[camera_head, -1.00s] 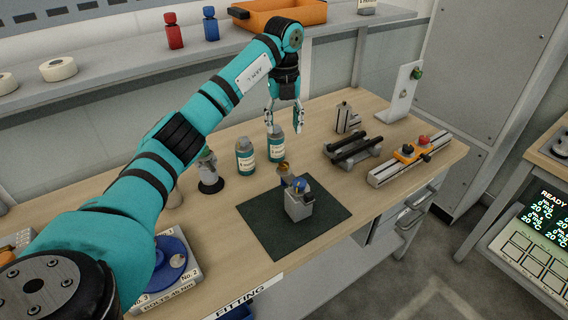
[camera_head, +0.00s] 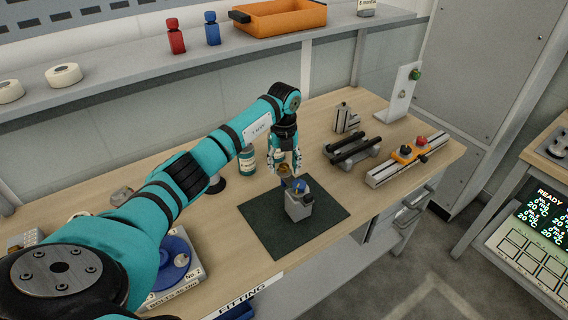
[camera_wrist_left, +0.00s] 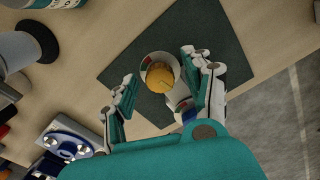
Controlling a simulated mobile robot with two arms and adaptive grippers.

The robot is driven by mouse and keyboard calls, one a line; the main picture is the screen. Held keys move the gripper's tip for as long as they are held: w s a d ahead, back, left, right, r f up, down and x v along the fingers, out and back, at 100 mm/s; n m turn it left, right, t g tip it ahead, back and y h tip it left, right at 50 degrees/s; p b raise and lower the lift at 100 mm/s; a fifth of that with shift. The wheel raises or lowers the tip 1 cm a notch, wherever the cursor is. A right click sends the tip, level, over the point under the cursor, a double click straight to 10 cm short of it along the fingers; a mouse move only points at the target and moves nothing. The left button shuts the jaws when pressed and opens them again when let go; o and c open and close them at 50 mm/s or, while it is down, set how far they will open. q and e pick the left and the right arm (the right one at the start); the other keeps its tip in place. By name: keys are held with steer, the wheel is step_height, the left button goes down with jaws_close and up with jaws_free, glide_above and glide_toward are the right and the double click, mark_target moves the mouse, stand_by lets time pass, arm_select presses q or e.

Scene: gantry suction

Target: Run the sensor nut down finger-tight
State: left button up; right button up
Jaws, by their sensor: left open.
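A grey block-shaped fixture (camera_head: 299,208) stands on a dark green mat (camera_head: 266,226) on the workbench. A blue part shows on its top. A brass-yellow piece (camera_head: 283,169), which may be the sensor nut, shows just behind and above the fixture; its thread and seat are hidden. My left gripper (camera_head: 284,172) points down over it, open. In the left wrist view the yellow piece (camera_wrist_left: 160,76) lies between the two spread fingers of the left gripper (camera_wrist_left: 158,86), with a gap on both sides. A pale round rim surrounds it there. My right gripper is not in view.
A labelled bottle (camera_head: 247,160) stands behind the left gripper. Black-topped blocks (camera_head: 352,150) and a rail with an orange clamp (camera_head: 408,156) lie to the right. A blue reel on a base (camera_head: 176,262) is at front left. The mat's front is clear.

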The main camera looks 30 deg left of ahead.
arm_select(q)
steer(key=shift+c, duration=0.2)
jaws_close()
